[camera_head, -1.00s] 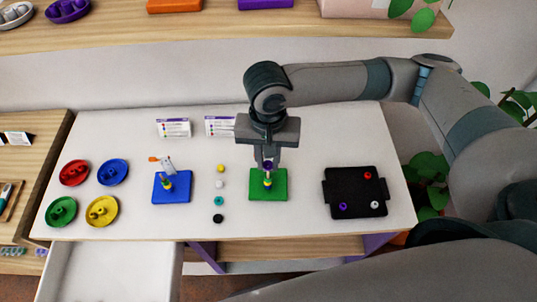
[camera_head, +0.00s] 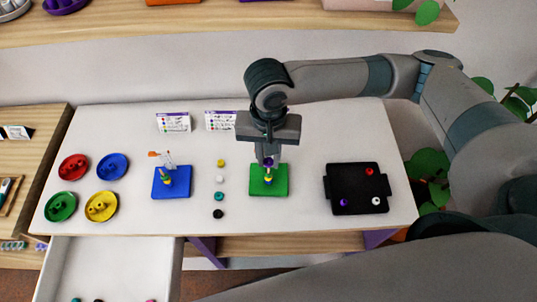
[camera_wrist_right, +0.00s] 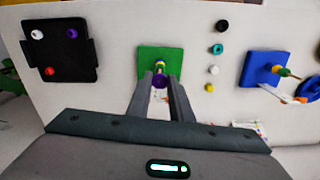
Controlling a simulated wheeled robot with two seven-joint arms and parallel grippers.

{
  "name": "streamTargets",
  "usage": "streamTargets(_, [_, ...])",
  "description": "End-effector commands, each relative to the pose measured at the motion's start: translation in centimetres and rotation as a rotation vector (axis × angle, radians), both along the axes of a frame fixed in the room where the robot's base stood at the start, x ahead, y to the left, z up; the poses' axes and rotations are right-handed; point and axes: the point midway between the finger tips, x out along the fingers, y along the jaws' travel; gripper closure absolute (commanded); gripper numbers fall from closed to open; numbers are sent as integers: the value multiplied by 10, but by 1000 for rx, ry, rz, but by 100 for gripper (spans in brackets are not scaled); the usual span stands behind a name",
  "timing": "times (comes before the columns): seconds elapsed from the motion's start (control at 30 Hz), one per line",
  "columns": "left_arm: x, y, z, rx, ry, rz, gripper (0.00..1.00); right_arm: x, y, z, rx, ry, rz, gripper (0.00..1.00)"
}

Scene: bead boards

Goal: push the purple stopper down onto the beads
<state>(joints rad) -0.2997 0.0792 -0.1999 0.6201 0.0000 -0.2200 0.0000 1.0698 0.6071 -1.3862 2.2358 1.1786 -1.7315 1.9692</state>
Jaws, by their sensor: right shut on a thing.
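My right gripper (camera_head: 268,160) is over the green board (camera_head: 281,188), pointing down, its fingers shut on the purple stopper (camera_wrist_right: 159,82). A short stack of coloured beads (camera_head: 268,180), with yellow among them, sits on the green board's peg. The purple stopper is at the peg, just above the beads in the head view; whether it touches them I cannot tell. In the wrist view, the stopper and fingertips hide part of the stack. My left gripper is not in view.
A blue board (camera_head: 183,189) with beads on its peg stands to the left. Several loose beads lie in a column between the boards. A black tray (camera_head: 357,187) with a red, a purple and a white piece is at right. Coloured dishes are at far left.

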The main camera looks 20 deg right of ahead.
Motion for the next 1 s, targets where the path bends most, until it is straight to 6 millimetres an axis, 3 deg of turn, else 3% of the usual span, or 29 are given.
streamTargets(1.0, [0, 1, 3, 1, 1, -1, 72, 0, 0, -11, 0, 0, 0, 100])
